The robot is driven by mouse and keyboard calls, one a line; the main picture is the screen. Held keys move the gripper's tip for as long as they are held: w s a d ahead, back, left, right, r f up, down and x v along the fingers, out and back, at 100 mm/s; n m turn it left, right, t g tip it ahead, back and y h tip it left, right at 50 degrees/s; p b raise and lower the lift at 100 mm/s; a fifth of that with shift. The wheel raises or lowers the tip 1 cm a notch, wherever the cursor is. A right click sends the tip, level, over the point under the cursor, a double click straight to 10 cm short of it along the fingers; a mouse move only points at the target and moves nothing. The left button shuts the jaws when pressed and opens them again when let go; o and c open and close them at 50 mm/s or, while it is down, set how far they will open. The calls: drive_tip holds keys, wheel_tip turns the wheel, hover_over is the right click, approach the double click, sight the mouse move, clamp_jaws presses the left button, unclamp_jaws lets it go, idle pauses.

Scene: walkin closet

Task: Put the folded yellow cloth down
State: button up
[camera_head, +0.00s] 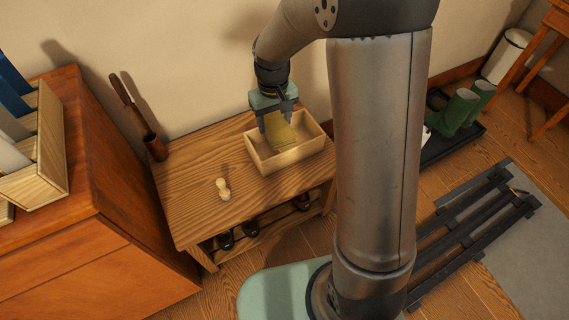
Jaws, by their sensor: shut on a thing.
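The folded yellow cloth (281,130) is between the fingers of my gripper (277,124). My gripper points down over an open light-wood box (262,164) and is shut on the cloth. The cloth's lower part appears inside the box's walls. I cannot tell whether it touches the box floor. The box stands on a striped wooden bench (190,191) against the wall. The gripper's body hides the cloth's upper part and some of the box's back rim.
A small pale wooden object (223,188) stands on the bench left of the box. A dark holder with a long-handled item (154,147) is at the bench's back left. Shoes (226,240) sit on the shelf below. An orange-brown cabinet (100,200) stands at left. Green boots (460,108) are at right.

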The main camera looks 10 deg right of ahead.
drive_tip(key=shift+n+t, duration=0.3)
drive_tip(key=shift+w+d+f+b, duration=1.15)
drive_tip(key=shift+w+f+b, duration=0.55)
drive_tip(key=shift+f, duration=1.3)
drive_tip(key=shift+w+d+f+b, duration=1.25)
drive_tip(key=shift+w+f, duration=0.75)
drive_tip(key=shift+f, duration=1)
drive_tip(key=shift+w+d+f+b, duration=1.05)
drive_tip(key=shift+w+f+b, duration=0.7)
drive_tip(key=shift+f, duration=1.25)
drive_tip(key=shift+w, duration=0.1)
drive_tip(key=shift+f, duration=0.6)
drive_tip(key=o, duration=1)
drive_tip(key=shift+o, duration=0.2)
